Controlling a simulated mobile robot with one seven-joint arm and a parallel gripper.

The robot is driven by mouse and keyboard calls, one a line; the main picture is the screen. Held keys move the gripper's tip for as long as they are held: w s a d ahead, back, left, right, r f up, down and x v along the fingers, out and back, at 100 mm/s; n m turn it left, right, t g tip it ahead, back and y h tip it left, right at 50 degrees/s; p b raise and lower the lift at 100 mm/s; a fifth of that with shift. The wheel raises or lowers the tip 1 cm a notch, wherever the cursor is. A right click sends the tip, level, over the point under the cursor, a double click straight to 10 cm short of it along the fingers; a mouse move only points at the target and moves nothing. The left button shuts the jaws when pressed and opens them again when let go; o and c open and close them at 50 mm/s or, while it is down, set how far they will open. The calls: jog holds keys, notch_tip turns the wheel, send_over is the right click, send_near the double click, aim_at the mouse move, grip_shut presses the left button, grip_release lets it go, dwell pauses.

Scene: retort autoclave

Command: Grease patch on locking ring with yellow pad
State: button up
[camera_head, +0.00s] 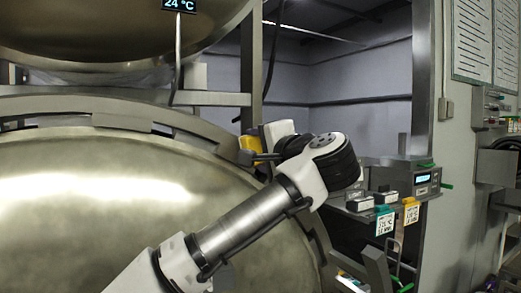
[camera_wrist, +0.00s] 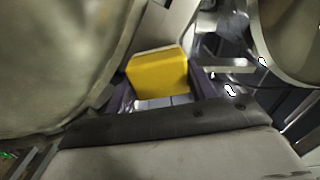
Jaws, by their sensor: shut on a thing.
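The yellow pad (camera_wrist: 158,74) is between the fingers of my gripper (camera_wrist: 160,98) in the wrist view, and the gripper is shut on it. In the head view the yellow pad (camera_head: 249,148) shows at the end of my arm, close to the locking ring (camera_head: 195,126) at the upper right of the big domed door. I cannot tell whether the pad touches the ring. My gripper (camera_head: 262,157) is partly hidden behind my wrist there. I cannot make out a grease patch in either view.
The domed metal door (camera_head: 120,200) fills the left. A second vessel (camera_head: 110,35) hangs above it. A shelf with a temperature display (camera_head: 424,179), small boxes (camera_head: 361,203) and hanging tags (camera_head: 384,224) stands to the right of my arm. A grey post (camera_head: 251,75) rises behind the pad.

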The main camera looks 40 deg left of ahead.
jog(key=shift+x, duration=0.75)
jog(key=shift+s+a+r, duration=0.2)
jog(key=shift+s+r, duration=0.1)
jog(key=shift+s, duration=0.3)
jog(key=shift+s+a+r, duration=0.2)
jog(key=shift+s+r, duration=0.1)
jog(key=shift+s, duration=0.25)
jog(key=shift+s+a+r, duration=0.2)
jog(key=shift+s+r, duration=0.1)
jog(key=shift+s, duration=0.3)
jog(key=shift+s+a+r, duration=0.5)
jog(key=shift+s+r, duration=0.05)
jog(key=shift+s, duration=0.55)
jog(key=shift+s+a+r, duration=0.45)
jog(key=shift+s+r, duration=0.15)
jog(key=shift+s, duration=0.5)
jog(key=shift+s+a+r, duration=0.5)
jog(key=shift+s+r, duration=0.05)
jog(key=shift+s, duration=0.55)
